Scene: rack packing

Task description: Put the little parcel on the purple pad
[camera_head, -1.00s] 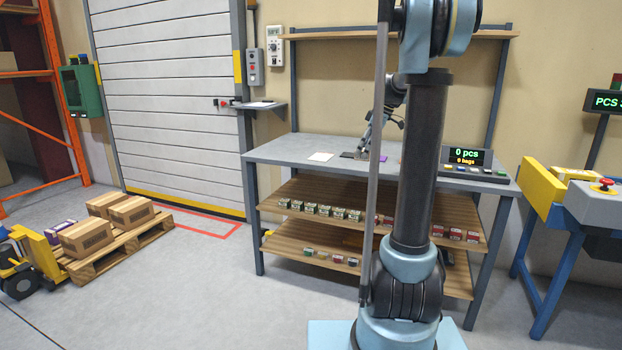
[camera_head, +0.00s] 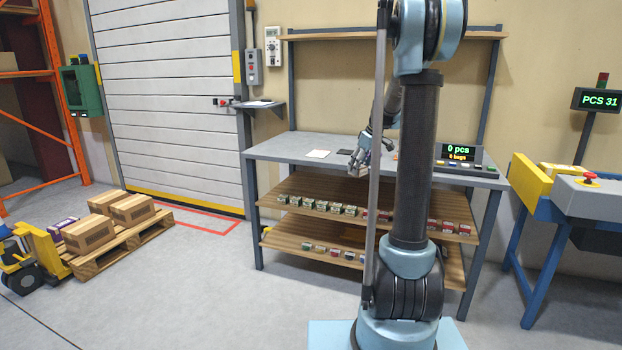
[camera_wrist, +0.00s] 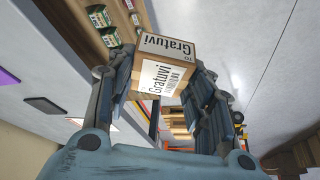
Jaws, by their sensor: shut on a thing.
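The little parcel (camera_wrist: 166,68) is a brown carton with white "Gratuvi" labels. My gripper (camera_wrist: 157,84) is shut on it, with one finger on each side. In the head view my gripper (camera_head: 361,160) is at the front edge of the bench top, partly behind my arm; the parcel is too small there to make out well. The purple pad (camera_wrist: 8,78) shows at the left edge of the wrist view, cut off by the frame. It lies on the bench top, apart from the parcel. In the head view the pad is hidden behind my arm.
A white pad (camera_head: 318,154) and a dark pad (camera_head: 345,151) lie on the bench top (camera_head: 280,148). A counter display (camera_head: 459,152) stands at its right. Shelves below hold rows of small boxes (camera_head: 322,205). A pallet (camera_head: 120,250) with cartons is at the left.

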